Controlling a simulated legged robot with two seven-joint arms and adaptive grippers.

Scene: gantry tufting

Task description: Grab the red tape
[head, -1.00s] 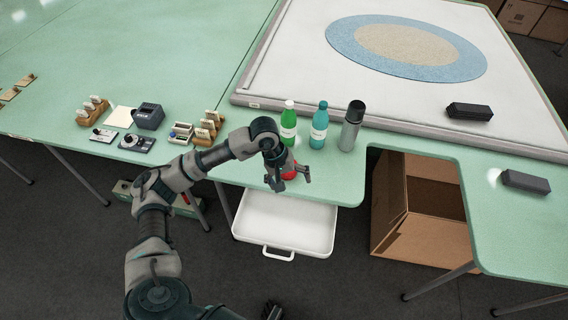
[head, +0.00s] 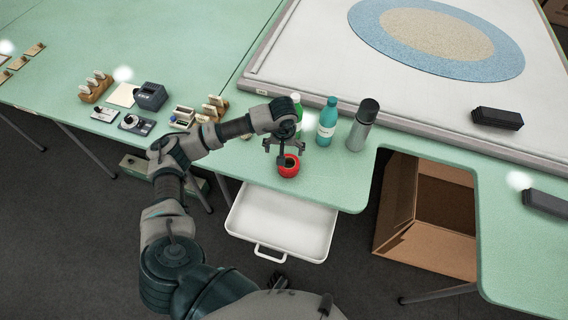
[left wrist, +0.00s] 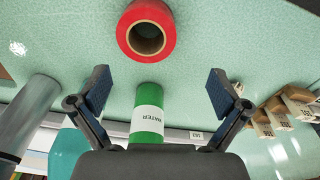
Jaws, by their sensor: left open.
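The red tape (head: 289,166) is a roll lying on the green table near its front edge, above the open drawer. In the left wrist view the red tape (left wrist: 147,31) shows at the top, its dark centre hole facing the camera. My left gripper (head: 280,150) is open and empty, just behind the tape in the head view. In the left wrist view the spread fingers of my left gripper (left wrist: 155,88) point toward the tape, which lies beyond them and apart from them. My right gripper does not show clearly.
A green bottle (head: 297,106), a teal bottle (head: 327,122) and a grey flask (head: 362,126) stand close behind the tape. A white drawer tray (head: 281,222) is below the table edge. An open cardboard box (head: 425,239) is on the floor at right.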

